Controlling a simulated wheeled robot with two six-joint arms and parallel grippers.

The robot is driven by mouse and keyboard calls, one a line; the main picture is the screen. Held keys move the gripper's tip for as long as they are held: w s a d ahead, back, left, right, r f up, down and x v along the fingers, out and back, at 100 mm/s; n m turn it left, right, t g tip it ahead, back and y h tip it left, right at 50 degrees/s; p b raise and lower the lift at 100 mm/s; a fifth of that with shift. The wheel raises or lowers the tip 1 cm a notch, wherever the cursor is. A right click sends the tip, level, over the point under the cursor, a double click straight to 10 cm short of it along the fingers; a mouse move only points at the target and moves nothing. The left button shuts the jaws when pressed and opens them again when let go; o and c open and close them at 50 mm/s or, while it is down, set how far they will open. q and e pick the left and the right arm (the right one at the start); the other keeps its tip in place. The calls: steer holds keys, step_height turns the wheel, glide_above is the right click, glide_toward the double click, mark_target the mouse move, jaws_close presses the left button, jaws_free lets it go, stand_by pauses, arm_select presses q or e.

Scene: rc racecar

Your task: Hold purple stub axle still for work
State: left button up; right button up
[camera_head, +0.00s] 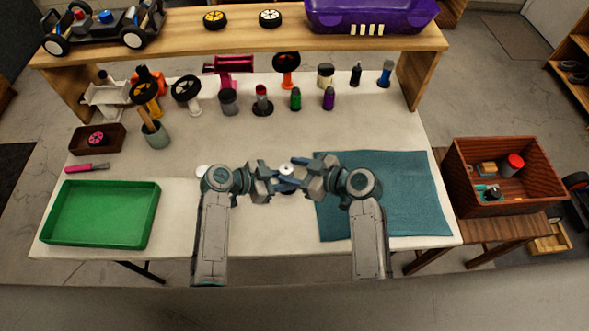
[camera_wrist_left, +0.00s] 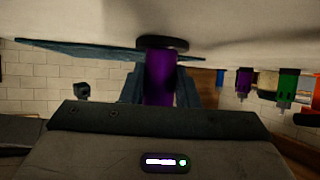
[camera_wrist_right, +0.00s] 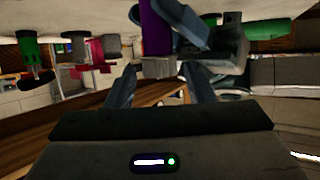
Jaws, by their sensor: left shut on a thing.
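The purple stub axle (camera_wrist_left: 160,78) is a purple cylinder with a dark round disc at its table end, between the left fingers in the left wrist view. My left gripper (camera_head: 275,182) is shut on it from the left. In the right wrist view the axle (camera_wrist_right: 155,28) shows beside the left fingers, with a grey end piece. My right gripper (camera_head: 303,181) comes in from the right, close to the left one. Its fingers are apart, with nothing clearly between them. In the head view the grippers hide most of the axle; a pale round top shows between them.
A teal mat (camera_head: 400,200) lies on the right, a green tray (camera_head: 100,240) at front left. Several small parts and tools stand behind, below a wooden shelf (camera_head: 250,40). A wooden crate (camera_head: 465,205) stands beyond the right edge. The table front left of centre is clear.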

steer(key=shift+o, duration=0.3)
steer(key=shift+d, duration=0.1)
steer(key=v, duration=1.2)
